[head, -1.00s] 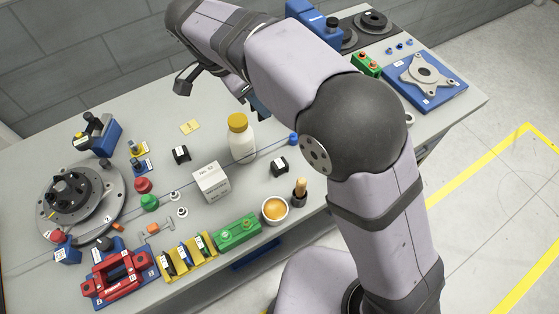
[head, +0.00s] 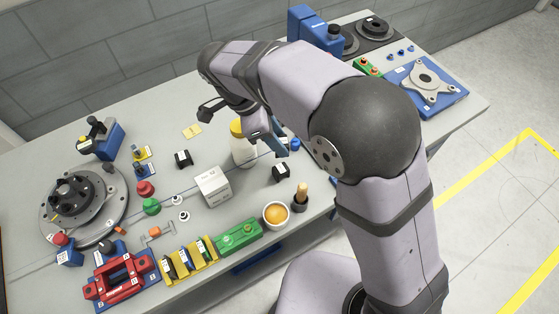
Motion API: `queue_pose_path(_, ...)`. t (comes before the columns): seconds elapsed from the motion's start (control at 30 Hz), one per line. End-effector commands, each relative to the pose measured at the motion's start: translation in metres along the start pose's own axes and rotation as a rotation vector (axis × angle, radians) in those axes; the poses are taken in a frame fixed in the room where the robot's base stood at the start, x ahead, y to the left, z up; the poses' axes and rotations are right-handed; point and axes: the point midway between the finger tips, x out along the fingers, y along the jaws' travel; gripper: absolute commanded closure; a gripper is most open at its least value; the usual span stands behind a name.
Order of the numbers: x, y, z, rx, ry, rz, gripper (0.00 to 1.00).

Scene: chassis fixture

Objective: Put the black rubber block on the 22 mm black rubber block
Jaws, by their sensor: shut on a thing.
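Two small black blocks with white labels stand apart on the grey bench. One block (head: 183,159) is left of the white bottle, and the other (head: 281,172) is right of the white carton. The labels are too small to read, so I cannot tell which is the 22 mm one. My gripper (head: 279,143) points down above the bench, beside the bottle and up and behind the right block in the picture. It is partly hidden by my own arm. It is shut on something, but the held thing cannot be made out.
A white bottle with a yellow cap (head: 243,152) is close beside my gripper. Bare bench lies between the left block and the bottle.

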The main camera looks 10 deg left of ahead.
Motion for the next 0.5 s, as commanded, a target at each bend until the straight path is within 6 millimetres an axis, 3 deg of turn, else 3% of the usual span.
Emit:
queue_pose_path(0.3,0.039,0.001,0.016,-0.002,0.002,0.002,0.94)
queue_pose_path(0.5,0.044,0.000,0.018,-0.001,0.000,-0.001,0.94)
